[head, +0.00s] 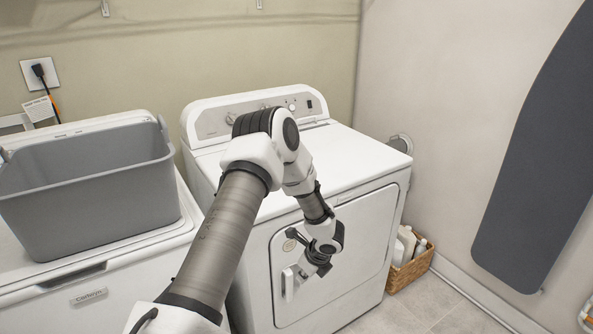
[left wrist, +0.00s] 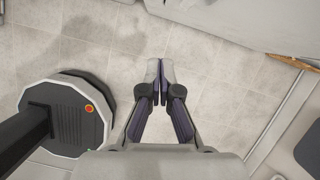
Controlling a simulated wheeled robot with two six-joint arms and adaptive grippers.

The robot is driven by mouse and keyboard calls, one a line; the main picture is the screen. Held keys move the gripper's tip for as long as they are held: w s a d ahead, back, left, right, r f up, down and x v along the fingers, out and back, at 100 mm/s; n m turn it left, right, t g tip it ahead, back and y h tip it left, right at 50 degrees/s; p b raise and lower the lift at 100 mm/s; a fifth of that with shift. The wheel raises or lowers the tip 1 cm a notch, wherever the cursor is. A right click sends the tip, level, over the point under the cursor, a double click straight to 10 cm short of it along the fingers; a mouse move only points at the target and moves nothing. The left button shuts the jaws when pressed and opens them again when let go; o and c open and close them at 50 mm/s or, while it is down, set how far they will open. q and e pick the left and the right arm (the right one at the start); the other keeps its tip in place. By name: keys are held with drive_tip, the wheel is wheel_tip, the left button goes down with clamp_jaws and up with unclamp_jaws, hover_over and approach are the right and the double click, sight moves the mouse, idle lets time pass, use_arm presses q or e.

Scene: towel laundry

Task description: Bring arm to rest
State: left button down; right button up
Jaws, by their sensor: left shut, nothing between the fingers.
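My left arm reaches across the front of the white dryer (head: 349,166). My left gripper (head: 320,267) hangs in front of the dryer's closed door (head: 366,229). In the left wrist view my left gripper (left wrist: 160,82) has its fingertips together with nothing between them, above the tiled floor (left wrist: 215,75). My right gripper is in neither view.
A grey laundry basket (head: 95,195) stands on the white washer (head: 125,282) at the left. A wicker basket with bottles (head: 408,270) sits on the floor right of the dryer. A dark ironing board (head: 535,160) is against the right wall. Some floor (head: 425,302) is clear.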

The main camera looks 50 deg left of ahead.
use_arm(q)
drive_tip(key=v, duration=0.2)
drive_tip(key=shift+d+r, duration=0.1)
drive_tip(key=shift+r, duration=0.25)
